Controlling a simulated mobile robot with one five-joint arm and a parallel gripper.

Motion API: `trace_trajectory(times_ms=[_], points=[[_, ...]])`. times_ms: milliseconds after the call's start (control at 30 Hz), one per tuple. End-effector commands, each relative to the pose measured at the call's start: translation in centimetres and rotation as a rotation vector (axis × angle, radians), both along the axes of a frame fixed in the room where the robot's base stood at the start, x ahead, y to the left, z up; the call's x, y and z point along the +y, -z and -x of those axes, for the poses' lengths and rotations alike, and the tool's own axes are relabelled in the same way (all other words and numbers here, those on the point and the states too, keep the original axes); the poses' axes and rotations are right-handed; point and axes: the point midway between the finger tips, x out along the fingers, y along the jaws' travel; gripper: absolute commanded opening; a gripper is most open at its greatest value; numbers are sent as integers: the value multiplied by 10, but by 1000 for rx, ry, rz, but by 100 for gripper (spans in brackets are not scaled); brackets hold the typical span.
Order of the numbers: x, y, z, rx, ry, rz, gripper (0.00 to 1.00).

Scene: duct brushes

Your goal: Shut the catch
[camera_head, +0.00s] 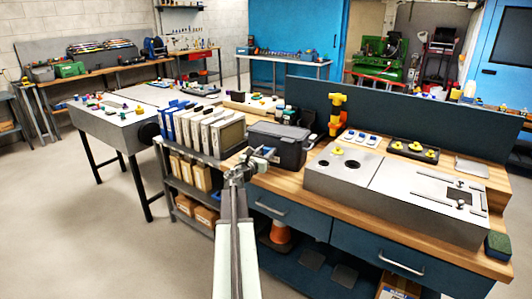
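A long grey metal box (335,181) lies on the wooden bench at the right. Its top has two round dark holes at the left. At its right end is a rectangular opening (464,198) beside a flat plate, with small dark fittings (461,184) around it. Any of these may be the catch, but they are too small to tell whether it is open or shut. My gripper (266,154) is at the end of my outstretched arm, in front of a dark lidded case (277,144), left of the grey box. Its fingers are too small to read.
The wooden bench (400,245) has blue drawers and a blue back panel (390,110). Upright binders (205,127) fill the shelf at left.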

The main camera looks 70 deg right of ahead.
Motion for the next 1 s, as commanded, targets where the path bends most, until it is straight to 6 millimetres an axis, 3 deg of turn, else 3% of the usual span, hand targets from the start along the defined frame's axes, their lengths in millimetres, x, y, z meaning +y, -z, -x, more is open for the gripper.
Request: trace_trajectory(times_ms=[367, 1000], points=[[0, -10, 0, -12, 1, -66, 0], [-10, -34, -1, -75, -2, -556, 0]])
